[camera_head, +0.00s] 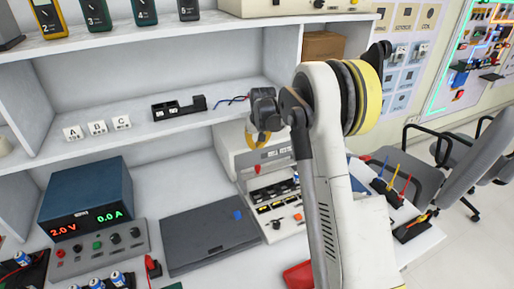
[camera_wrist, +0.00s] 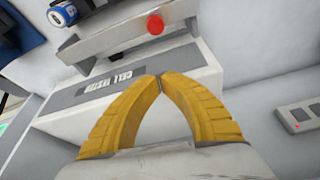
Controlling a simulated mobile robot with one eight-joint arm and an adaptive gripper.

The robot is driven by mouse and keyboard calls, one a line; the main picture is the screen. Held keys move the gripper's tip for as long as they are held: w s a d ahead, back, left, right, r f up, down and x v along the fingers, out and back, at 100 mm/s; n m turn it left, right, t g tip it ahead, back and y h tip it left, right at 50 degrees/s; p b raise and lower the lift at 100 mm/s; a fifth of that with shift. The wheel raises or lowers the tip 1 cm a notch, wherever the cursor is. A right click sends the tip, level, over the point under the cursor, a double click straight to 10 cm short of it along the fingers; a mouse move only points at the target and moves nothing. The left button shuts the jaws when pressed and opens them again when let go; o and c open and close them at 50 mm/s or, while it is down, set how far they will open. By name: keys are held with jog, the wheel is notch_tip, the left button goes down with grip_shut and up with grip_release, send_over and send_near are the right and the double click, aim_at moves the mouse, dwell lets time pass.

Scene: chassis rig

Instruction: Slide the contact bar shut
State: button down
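The cell tester (camera_wrist: 120,95) is a pale box, with its label upside down in the wrist view. A grey metal bar with a red knob (camera_wrist: 155,24), which looks like the contact bar, lies across its far side. A blue-and-white cell (camera_wrist: 62,13) sits beyond the bar at the top left. My gripper (camera_wrist: 160,78) has its yellow fingertips together with nothing between them, and appears short of the red knob. In the head view my gripper (camera_head: 260,139) hangs in front of the tester (camera_head: 228,145), and my arm hides part of it.
A blue power supply (camera_head: 90,195) and a dark flat panel (camera_head: 209,237) stand on the bench to the left. A shelf (camera_head: 110,150) with A, B, C blocks is behind. Tools in holders (camera_head: 395,190) and a chair (camera_head: 460,185) are at right.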

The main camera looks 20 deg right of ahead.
aim_at(255, 156)
jog(key=b+x, duration=0.2)
jog(key=x, duration=0.4)
jog(key=shift+f, duration=0.2)
jog(key=shift+s+f, duration=0.25)
jog(key=shift+f, duration=0.05)
jog(key=shift+s+a+r+b, duration=0.15)
jog(key=shift+s+b, duration=0.2)
jog(key=shift+s, duration=0.5)
jog(key=shift+s+a+b, duration=0.15)
jog(key=shift+s+b, duration=0.15)
jog(key=shift+s, duration=0.55)
jog(key=s, duration=0.6)
jog(key=shift+s, duration=0.3)
jog(key=v, duration=1.2)
